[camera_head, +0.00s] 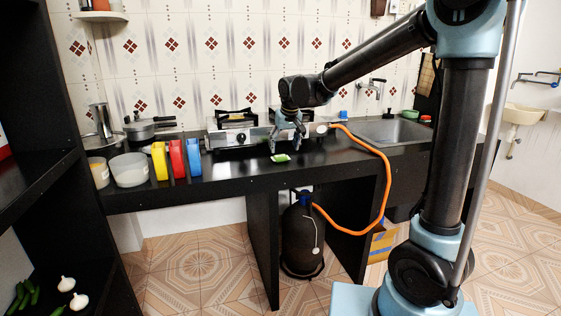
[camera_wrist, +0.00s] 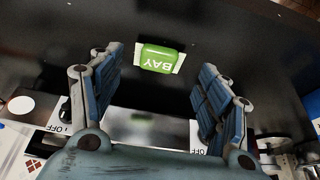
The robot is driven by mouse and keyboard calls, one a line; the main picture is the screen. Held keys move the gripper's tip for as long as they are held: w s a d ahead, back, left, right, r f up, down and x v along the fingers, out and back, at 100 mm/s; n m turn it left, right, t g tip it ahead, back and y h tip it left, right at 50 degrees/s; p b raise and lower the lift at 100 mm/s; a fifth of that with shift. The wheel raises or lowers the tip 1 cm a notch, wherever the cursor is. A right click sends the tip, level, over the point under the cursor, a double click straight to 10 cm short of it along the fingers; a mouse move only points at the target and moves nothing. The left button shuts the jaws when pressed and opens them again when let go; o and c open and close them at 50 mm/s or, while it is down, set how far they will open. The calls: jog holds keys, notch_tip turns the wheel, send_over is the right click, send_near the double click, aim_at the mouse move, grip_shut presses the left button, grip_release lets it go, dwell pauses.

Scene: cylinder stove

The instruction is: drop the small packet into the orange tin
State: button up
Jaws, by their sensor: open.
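The small packet (camera_head: 281,158) is green and white and lies flat on the black counter near its front edge. In the wrist view the packet (camera_wrist: 159,58) shows lettering that reads upside down as "BAY". It lies ahead of the two blue-padded fingers, between their lines. My gripper (camera_head: 287,140) points down over the counter, just above and behind the packet. It is open, with nothing between its fingers. I cannot make out an orange tin for certain. Yellow (camera_head: 160,161), red (camera_head: 178,159) and blue (camera_head: 194,157) containers stand in a row on the left.
A stove (camera_head: 232,130) stands behind my gripper. An orange hose (camera_head: 386,190) loops down right of the gripper to a dark cylinder (camera_head: 302,238). Counter between blue container and packet is clear.

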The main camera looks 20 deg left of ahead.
aim_at(282, 157)
jog(key=shift+x, duration=3.1)
jog(key=c, duration=0.9)
jog(key=shift+c, duration=0.2)
